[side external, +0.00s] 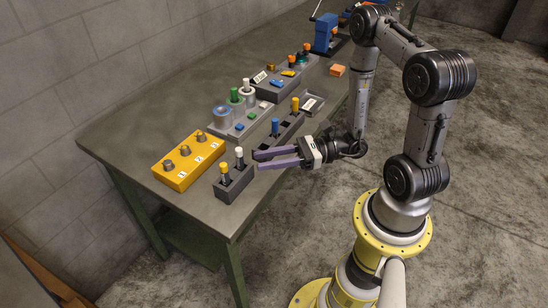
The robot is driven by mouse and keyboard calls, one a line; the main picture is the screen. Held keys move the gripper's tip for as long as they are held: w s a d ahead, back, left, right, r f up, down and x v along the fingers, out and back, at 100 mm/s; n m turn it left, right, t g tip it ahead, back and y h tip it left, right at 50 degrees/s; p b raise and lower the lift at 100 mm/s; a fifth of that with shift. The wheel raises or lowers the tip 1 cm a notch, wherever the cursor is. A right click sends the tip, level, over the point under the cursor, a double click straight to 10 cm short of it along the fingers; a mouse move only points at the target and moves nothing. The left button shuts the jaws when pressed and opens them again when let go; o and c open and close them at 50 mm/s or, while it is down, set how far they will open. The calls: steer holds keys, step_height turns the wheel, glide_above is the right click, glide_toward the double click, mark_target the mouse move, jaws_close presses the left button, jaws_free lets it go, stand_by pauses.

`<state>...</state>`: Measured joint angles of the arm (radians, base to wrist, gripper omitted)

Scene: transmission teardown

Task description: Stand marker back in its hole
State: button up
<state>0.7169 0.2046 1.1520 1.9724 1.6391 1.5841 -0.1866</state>
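Several slim capped pieces look like markers; I cannot tell which one the task means. A yellow-topped piece (224,171) and a white-topped piece (239,155) stand upright in a small dark block (236,188) near the table's front corner. A blue-topped piece (275,126) and an orange-topped piece (295,105) stand upright at a longer dark holder (291,129). My gripper (258,160) points left, its two purple fingers apart with nothing visible between them. Its tips are just right of the white-topped piece; touching or apart is unclear. Hole details are too small to make out.
A yellow block (188,171) with several metal knobs stands left of the small dark block. A grey tray (233,129) with rings and green and white pieces lies behind. Farther back are another parts tray (277,92), an orange block (337,70) and a blue device (324,35).

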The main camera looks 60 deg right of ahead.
steer(key=s+a+r+n+g+h, duration=0.1)
steer(key=s+a+r+n+g, duration=0.3)
steer(key=n+g, duration=0.35)
steer(key=s+a+r+n+g+h, duration=0.15)
steer(key=s+r+n+g, duration=0.25)
steer(key=s+n+g, duration=0.4)
steer(key=s+d+r+n+t+h, duration=0.2)
steer(key=d+r+n+t+h, duration=0.6)
steer(key=r+n+h, duration=0.1)
steer(key=shift+n+h, duration=0.65)
steer(key=shift+n, duration=0.6)
steer(key=shift+s, duration=0.1)
